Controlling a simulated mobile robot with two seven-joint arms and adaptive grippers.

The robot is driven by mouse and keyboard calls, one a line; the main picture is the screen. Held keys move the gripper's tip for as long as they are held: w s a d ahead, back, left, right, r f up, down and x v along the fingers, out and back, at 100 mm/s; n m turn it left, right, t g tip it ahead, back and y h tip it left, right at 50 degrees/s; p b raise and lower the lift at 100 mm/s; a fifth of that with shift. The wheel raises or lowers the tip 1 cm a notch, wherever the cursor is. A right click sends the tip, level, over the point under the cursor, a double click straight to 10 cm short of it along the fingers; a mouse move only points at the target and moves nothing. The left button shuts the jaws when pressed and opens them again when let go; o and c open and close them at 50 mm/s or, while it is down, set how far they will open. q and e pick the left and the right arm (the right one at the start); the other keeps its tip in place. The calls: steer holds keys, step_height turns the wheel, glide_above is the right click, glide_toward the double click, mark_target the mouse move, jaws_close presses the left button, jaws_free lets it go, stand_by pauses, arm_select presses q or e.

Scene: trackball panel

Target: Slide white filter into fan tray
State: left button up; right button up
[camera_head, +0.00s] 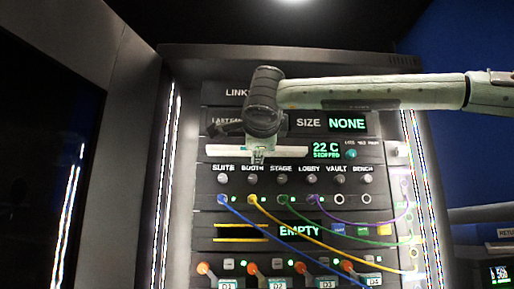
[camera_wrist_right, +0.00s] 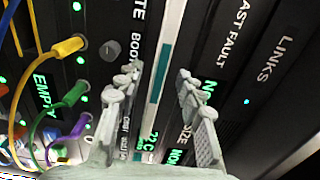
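A long pale white bar, which looks like the white filter's front edge (camera_head: 290,151), lies across the fan panel left of the "22 C STOPPED" display (camera_head: 326,150). In the right wrist view it looks like a white and teal strip (camera_wrist_right: 161,70) running between my fingers. How deep it sits in the fan tray cannot be told. My right gripper (camera_head: 258,156) is in front of the bar near its middle. In the wrist view the right gripper's (camera_wrist_right: 158,75) two fingers stand apart on either side of the strip, with gaps visible. My left gripper is out of view.
Below, a row of knobs and jacks (camera_head: 339,199) holds blue, yellow, green and purple cables (camera_head: 384,219) that hang rightward. Orange-tipped levers (camera_head: 203,268) line the bottom. Rack side walls (camera_head: 133,150) stand at the left. A "SIZE NONE" display (camera_head: 346,123) is above.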

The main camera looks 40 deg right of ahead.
steer(key=v, duration=1)
steer(key=shift+s+a, duration=0.2)
steer(key=shift+s, duration=0.1)
